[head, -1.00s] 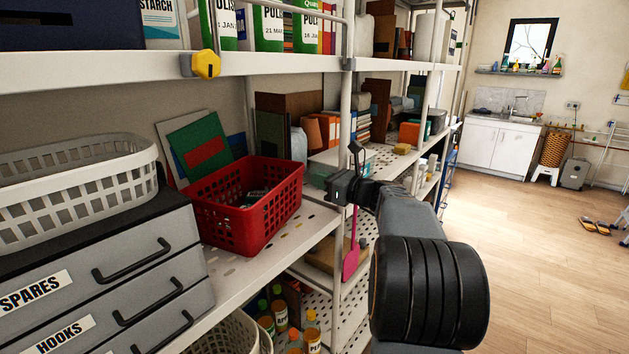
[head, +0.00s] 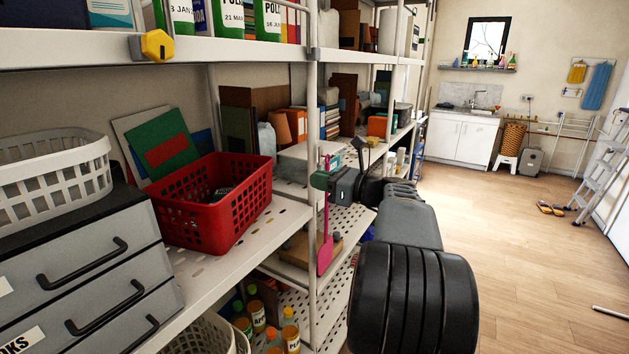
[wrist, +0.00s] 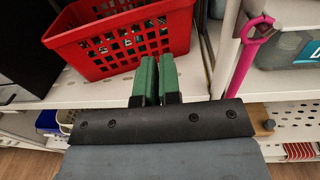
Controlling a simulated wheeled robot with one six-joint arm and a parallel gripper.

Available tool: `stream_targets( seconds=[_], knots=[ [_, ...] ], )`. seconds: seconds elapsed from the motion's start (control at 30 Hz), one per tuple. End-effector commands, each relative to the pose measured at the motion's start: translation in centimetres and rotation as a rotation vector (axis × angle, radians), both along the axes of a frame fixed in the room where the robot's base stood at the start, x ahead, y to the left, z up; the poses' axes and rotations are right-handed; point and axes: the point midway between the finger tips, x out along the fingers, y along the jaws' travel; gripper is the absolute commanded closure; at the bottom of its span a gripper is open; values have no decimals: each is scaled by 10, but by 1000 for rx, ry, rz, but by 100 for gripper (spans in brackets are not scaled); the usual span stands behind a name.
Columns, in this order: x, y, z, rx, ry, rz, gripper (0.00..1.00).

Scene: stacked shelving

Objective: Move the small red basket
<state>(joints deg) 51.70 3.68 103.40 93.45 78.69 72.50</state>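The small red basket (head: 228,218) stands upright on the white perforated shelf, left of centre in the head view. It has slotted sides and some dark items inside. In the wrist view the basket (wrist: 115,52) fills the upper left. My gripper (head: 322,180) is to the right of the basket in the head view, apart from it. In the wrist view its two green fingers (wrist: 158,75) are side by side, with nothing held between them. They point toward the basket's front right part and overlap its lower edge in the picture, with no clear contact.
A white shelf post (head: 313,120) and a hanging pink tool (head: 325,240) stand near my gripper. Left of the basket are grey drawers (head: 90,260) with a pale basket (head: 55,190) on top. Upright boards lean behind the basket. Open floor (head: 510,250) lies to the right.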

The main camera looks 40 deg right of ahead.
Motion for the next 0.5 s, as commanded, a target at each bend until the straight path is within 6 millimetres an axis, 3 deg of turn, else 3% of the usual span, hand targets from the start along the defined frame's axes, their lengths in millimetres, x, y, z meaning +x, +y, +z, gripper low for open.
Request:
stream_targets(
  seconds=[0.13,0.23,0.37,0.5],
  knots=[
    [0,1,-13,-105,8,-3,81],
    [-4,11,-47,-340,59,33,71],
    [-25,51,-111,-799,147,242,67],
    [-65,103,-169,-1316,140,643,67]
  ],
)
